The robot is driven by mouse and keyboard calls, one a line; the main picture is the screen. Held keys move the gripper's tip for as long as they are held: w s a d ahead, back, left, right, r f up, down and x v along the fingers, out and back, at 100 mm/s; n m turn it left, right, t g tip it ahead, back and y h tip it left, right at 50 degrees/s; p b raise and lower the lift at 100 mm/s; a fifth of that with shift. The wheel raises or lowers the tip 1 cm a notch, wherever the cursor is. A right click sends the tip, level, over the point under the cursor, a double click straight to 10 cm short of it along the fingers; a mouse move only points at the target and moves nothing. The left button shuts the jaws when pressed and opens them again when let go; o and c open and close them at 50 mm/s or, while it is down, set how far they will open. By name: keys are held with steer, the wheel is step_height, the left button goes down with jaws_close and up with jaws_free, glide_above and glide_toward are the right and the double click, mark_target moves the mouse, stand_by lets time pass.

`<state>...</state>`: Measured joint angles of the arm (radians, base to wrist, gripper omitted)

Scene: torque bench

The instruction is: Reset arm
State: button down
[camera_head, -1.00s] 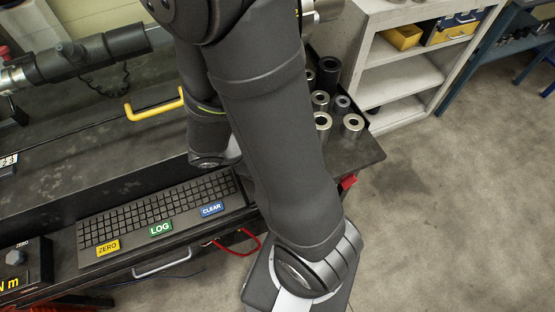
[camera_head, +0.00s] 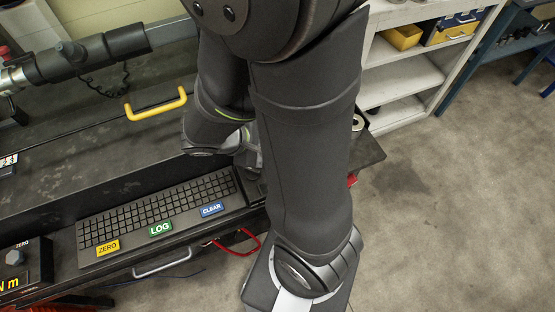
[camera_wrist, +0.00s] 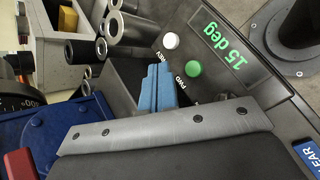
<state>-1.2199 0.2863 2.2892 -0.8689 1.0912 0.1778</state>
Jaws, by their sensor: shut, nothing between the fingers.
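My arm (camera_head: 305,160) fills the middle of the head view, bent over the bench's right end, with its base at the lower middle. My gripper (camera_wrist: 160,72) shows in the wrist view as two blue fingers pressed together, shut and empty. It points at a dark panel (camera_wrist: 222,90) with a green "15 deg" display (camera_wrist: 223,45), a white button (camera_wrist: 171,41) by "REV" and a green button (camera_wrist: 193,69) by "FWD". The fingers appear in front of the panel's edge; I cannot tell how high above it. In the head view the gripper is hidden behind the arm.
A keyboard (camera_head: 150,208) with ZERO, LOG and CLEAR labels lies on the bench left of the arm. A yellow handle (camera_head: 155,105) stands behind it. Several metal sockets (camera_wrist: 123,28) stand near the panel. A shelf unit (camera_head: 405,75) is at the right; the floor there is clear.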

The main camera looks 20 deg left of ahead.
steer(key=shift+f, duration=0.85)
steer(key=shift+r, duration=2.75)
steer(key=shift+f, duration=0.1)
